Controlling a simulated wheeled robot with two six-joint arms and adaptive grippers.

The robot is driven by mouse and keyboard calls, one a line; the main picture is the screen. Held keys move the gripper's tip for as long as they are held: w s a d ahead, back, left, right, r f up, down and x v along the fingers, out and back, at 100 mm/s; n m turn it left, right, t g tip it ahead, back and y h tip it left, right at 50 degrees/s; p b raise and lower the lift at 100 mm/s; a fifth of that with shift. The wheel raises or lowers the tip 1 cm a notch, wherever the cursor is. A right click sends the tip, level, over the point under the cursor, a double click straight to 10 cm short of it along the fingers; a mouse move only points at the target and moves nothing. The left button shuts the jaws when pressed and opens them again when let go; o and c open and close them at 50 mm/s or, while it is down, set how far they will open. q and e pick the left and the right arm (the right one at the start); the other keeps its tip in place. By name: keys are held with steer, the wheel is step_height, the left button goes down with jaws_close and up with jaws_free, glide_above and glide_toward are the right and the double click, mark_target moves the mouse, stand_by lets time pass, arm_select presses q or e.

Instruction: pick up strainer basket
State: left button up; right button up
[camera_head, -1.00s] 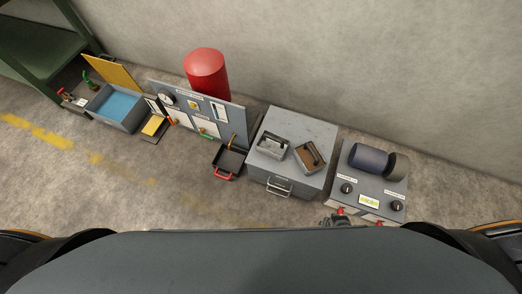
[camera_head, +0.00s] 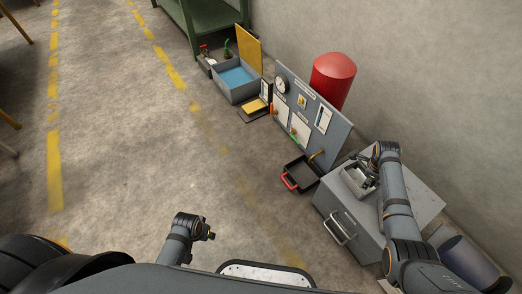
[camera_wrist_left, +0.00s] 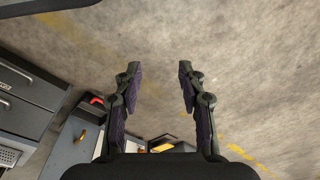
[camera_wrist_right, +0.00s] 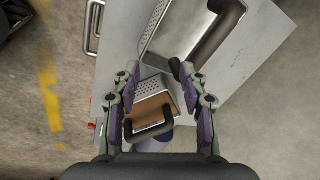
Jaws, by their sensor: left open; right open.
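Two grey metal baskets with perforated walls and dark arched handles stand on the grey cabinet in the right wrist view. One basket (camera_wrist_right: 154,32) is at the top; the other, brown-lined basket (camera_wrist_right: 168,106) is lower, partly between my fingers. I cannot tell which the task means. My right gripper (camera_wrist_right: 158,70) is open and empty, its right fingertip close to or overlapping the end of the upper basket's handle (camera_wrist_right: 214,32). In the head view my right gripper (camera_head: 374,160) hides part of a basket (camera_head: 352,183). My left gripper (camera_wrist_left: 158,68) is open and empty over floor.
The cabinet (camera_head: 345,212) has a front pull handle. Left of it are a black tray (camera_head: 299,172) with a red handle, an upright panel (camera_head: 318,130) and a blue-lined bin (camera_head: 237,92). A red cylinder (camera_head: 333,80) stands behind.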

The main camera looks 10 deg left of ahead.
steer(key=w+r+m+b, duration=0.4)
steer(key=r+m, duration=0.1)
steer(key=b, duration=0.2)
glide_toward(363, 176)
steer(key=shift+s+d+m, duration=0.2)
steer(key=shift+d+m, duration=0.1)
steer(key=shift+d, duration=0.25)
arm_select(q)
step_height(363, 176, up, 6)
steer(key=d, duration=0.2)
arm_select(e)
steer(key=shift+f, duration=0.2)
steer(key=f+b, duration=0.2)
steer(key=f, duration=0.1)
steer(key=f+b, duration=0.1)
steer(key=shift+w+d+f, duration=0.3)
steer(key=shift+w+f, duration=0.1)
steer(key=shift+f+b, duration=0.2)
steer(key=shift+b, duration=0.1)
arm_select(q)
steer(key=f, duration=0.1)
steer(key=w+d+f+t, duration=0.1)
steer(key=f+t+h, duration=0.1)
steer(key=f, duration=0.1)
steer(key=shift+w+d, duration=0.2)
steer(key=shift+d, duration=0.2)
arm_select(e)
steer(key=shift+r, duration=0.1)
